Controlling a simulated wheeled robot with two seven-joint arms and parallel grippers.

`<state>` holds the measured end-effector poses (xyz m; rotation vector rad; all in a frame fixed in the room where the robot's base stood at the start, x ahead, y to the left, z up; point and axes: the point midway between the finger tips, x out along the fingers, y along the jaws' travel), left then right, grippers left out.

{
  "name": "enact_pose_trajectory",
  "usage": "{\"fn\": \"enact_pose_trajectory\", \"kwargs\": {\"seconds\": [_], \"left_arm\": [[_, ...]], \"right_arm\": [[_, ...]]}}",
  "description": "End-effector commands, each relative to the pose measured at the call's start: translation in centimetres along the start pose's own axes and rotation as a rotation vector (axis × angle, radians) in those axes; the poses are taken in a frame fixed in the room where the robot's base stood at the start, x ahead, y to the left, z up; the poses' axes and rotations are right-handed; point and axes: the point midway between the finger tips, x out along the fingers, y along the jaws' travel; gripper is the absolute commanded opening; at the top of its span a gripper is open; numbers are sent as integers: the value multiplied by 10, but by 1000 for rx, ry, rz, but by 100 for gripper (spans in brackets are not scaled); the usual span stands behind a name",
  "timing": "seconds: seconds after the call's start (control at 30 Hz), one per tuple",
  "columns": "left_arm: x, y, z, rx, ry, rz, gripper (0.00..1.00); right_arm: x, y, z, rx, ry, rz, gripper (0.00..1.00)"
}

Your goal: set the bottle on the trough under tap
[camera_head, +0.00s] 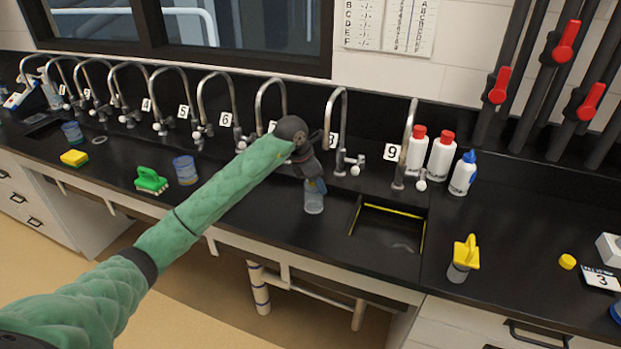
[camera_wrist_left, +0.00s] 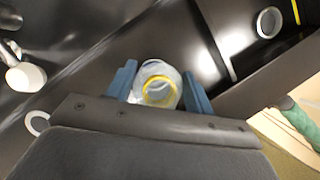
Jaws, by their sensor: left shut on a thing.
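My left gripper (camera_head: 315,186) is shut on a clear bluish bottle (camera_head: 314,203), which hangs roughly upright below it, over the black bench in front of the taps. In the left wrist view the bottle (camera_wrist_left: 157,85), with a yellow ring at its mouth, sits between the blue fingers of my left gripper (camera_wrist_left: 158,92). I cannot tell whether its base touches the surface. The tap by label 8 (camera_head: 329,115) stands behind and right of the bottle. The tap by label 9 (camera_head: 409,140) is further right. My arm partly hides the tap left of 8 and its label. My right gripper is not in view.
A sink opening (camera_head: 388,238) with yellow edging lies right of the bottle. Red-capped white bottles (camera_head: 440,157) and a blue-capped one (camera_head: 463,174) stand beyond it. A yellow-topped container (camera_head: 463,262) is at the front right. A green brush (camera_head: 151,181) and blue jar (camera_head: 185,170) lie left.

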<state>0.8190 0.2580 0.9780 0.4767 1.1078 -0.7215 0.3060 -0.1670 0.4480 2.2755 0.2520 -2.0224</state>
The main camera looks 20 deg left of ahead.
Motion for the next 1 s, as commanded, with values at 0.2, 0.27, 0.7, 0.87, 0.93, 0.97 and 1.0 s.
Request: {"fn": "enact_pose_trajectory", "kwargs": {"seconds": [0.2, 0.27, 0.7, 0.87, 0.93, 0.97, 1.0], "left_arm": [[1, 0, 0, 0, 2, 0, 19], [2, 0, -1, 0, 2, 1, 19], [2, 0, -1, 0, 1, 1, 74], [1, 0, 0, 0, 1, 1, 74], [0, 0, 0, 0, 1, 1, 74], [-1, 0, 0, 0, 1, 1, 74], [-4, 1, 0, 1, 0, 2, 74]], "right_arm": [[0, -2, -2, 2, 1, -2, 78], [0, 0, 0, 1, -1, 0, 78], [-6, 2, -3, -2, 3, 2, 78], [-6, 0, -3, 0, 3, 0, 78], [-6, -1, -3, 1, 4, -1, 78], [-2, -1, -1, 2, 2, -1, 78], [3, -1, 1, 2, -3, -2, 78]]}}
